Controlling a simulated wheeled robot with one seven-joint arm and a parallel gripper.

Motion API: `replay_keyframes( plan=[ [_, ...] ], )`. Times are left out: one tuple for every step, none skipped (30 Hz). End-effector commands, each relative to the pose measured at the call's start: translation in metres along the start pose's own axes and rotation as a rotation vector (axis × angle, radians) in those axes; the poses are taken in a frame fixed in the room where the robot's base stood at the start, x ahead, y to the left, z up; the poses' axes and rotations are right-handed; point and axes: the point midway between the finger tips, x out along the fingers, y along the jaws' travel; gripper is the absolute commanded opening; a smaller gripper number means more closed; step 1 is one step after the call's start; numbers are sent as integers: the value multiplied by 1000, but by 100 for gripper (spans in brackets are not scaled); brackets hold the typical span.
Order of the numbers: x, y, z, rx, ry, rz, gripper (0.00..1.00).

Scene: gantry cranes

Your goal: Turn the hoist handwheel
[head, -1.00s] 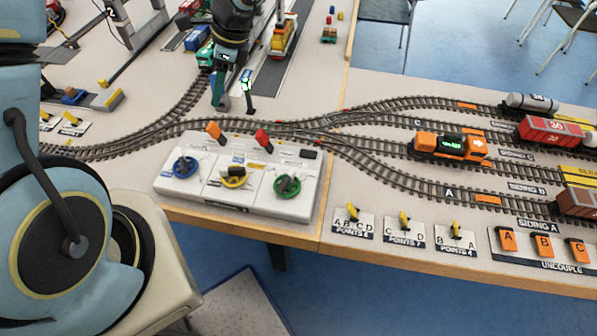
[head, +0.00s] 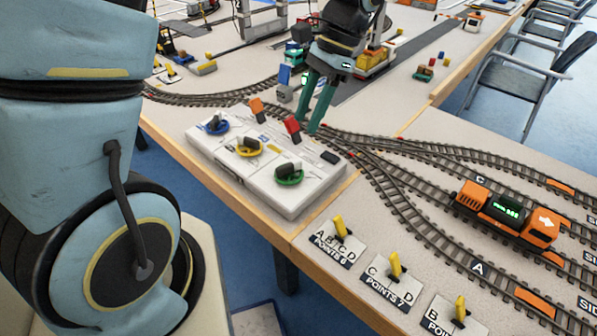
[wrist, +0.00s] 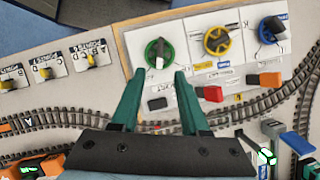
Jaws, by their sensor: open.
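A white control panel (head: 228,165) at the table edge carries three handwheels: blue (head: 215,124), yellow (head: 250,146) and green (head: 289,173). Which is the hoist wheel I cannot tell, as the labels are too small to read. The wrist view shows the green wheel (wrist: 153,53), yellow wheel (wrist: 217,41) and blue wheel (wrist: 273,29), each with a dark or pale knob. My gripper (head: 309,122) is open and empty behind the panel, near the red lever. In the wrist view my gripper (wrist: 157,74) points at the green wheel, apart from it.
An orange lever (head: 257,108) and a red lever (head: 292,127) stand up at the panel's back edge, close to my fingers. Model track (head: 390,190) runs behind and right. An orange locomotive (head: 505,212) stands on it. Yellow points levers (head: 395,266) line the front edge.

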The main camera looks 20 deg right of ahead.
Motion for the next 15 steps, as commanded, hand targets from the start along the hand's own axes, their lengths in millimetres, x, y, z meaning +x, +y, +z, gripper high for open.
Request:
replay_keyframes(
  plan=[
    [3, 0, 0, -2, -1, 2, 45],
    [5, 0, 0, -2, -2, 2, 45],
    [9, 0, 1, -2, -3, 3, 45],
    [13, 0, 1, -2, -4, 3, 45],
    [17, 0, 1, -2, -5, 3, 45],
    [24, 0, 2, -2, -6, 3, 45],
    [29, 0, 2, -2, -5, 3, 45],
    [35, 0, 2, -2, -7, 3, 45],
    [43, 0, 2, -1, -7, 3, 45],
    [49, 0, 2, -1, -6, 3, 45],
    [55, 1, 2, 0, -7, 3, 45],
    [62, 0, 2, 0, -6, 3, 45],
    [67, 0, 1, 0, -5, 2, 45],
    [73, 0, 2, -1, -5, 2, 45],
    [79, 1, 2, 0, -5, 3, 45]
  ],
)
